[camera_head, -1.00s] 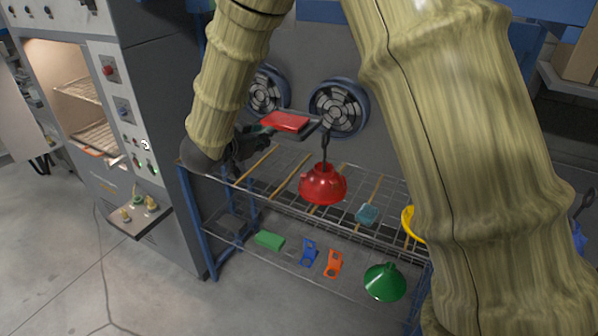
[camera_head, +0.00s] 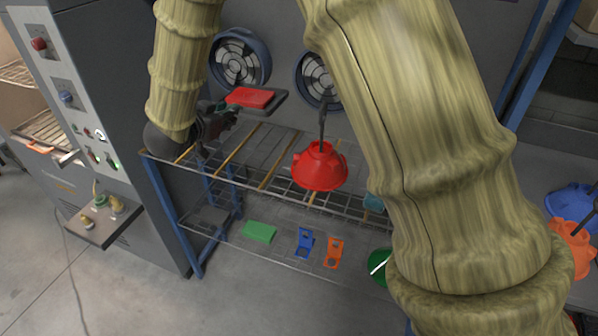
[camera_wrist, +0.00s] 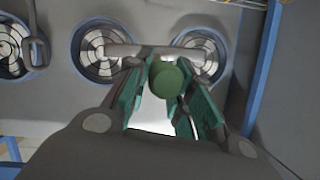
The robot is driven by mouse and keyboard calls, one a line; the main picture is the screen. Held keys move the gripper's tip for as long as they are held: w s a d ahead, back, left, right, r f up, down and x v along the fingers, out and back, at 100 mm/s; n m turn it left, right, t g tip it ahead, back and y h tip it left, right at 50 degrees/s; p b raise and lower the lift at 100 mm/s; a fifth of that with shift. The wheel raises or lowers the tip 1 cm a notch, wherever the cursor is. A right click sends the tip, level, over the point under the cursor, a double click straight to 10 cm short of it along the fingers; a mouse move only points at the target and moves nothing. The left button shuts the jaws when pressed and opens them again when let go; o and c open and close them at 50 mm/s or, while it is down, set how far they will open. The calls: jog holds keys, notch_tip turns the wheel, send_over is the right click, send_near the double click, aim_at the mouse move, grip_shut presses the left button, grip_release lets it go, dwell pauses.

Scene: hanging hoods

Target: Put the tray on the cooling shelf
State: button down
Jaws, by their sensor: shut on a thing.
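My gripper (camera_head: 228,110) is shut on a dark tray (camera_head: 281,100) that carries a red block (camera_head: 250,97). The tray is held above the back left part of the wire cooling shelf (camera_head: 284,154), apart from it. In the wrist view the teal finger pads of my gripper (camera_wrist: 168,95) close around a round green piece (camera_wrist: 166,80), with a grey bar just beyond. The tray's far side is hard to make out in the wrist view.
A red hood (camera_head: 320,166) hangs over the shelf's middle. Fans (camera_head: 240,62) stand behind. Green (camera_head: 259,232), blue (camera_head: 304,243) and orange (camera_head: 334,252) pieces lie on the lower level. An open oven (camera_head: 45,130) is at the left. The shelf's left upper part looks bare.

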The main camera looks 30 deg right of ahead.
jog(key=b, duration=0.4)
send_over(237, 180)
notch_tip(237, 180, down, 8)
jog(key=f, duration=0.1)
jog(key=shift+f+p, duration=0.7)
jog(key=shift+f, duration=4)
jog(key=c, duration=1.2)
grip_release()
jog(key=shift+f, duration=0.1)
jog(key=shift+c, duration=0.2)
